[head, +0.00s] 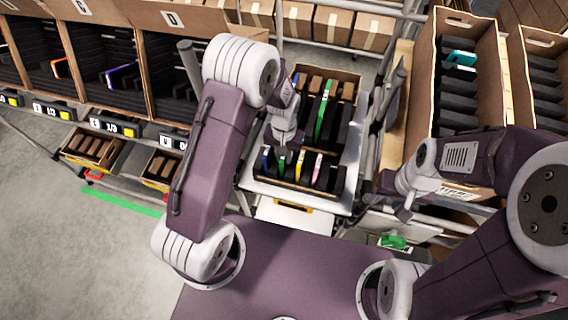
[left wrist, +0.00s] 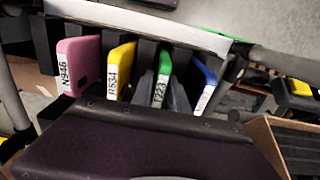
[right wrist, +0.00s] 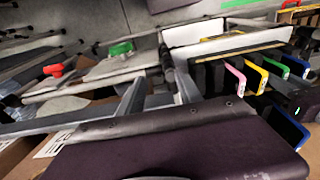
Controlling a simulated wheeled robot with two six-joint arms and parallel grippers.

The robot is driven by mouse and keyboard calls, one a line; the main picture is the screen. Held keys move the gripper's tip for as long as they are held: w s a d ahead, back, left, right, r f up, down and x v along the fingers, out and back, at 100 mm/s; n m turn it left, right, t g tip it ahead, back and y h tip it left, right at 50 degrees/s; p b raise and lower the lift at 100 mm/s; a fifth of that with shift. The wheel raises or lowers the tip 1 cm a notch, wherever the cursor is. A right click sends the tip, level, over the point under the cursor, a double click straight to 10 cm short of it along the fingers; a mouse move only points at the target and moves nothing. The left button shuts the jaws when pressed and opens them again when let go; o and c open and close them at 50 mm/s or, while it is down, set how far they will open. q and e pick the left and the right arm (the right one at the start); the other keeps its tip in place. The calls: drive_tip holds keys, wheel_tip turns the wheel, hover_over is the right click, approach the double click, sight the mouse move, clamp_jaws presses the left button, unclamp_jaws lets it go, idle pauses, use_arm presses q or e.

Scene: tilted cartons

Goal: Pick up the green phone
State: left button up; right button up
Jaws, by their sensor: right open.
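A green phone (head: 281,165) stands on edge in the front row of the middle carton (head: 347,190), between a blue and a yellow phone. It also shows, with a white label, in the left wrist view (left wrist: 164,75) and in the right wrist view (right wrist: 279,68). A longer green phone (head: 323,112) stands in the back row. My left gripper (head: 284,143) is just above the front row, close to the green phone. My right gripper (head: 406,204) is open and empty, right of the carton.
Pink (left wrist: 79,62), yellow (left wrist: 119,68) and blue (left wrist: 204,82) phones stand nearby among dark dividers. Tall cartons (head: 472,30) stand at the right. Shelves with dark slots (head: 110,55) are at the left. Grey rails flank the middle carton.

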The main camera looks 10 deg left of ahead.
use_arm(q)
clamp_jaws()
drive_tip(key=shift+r, duration=0.1)
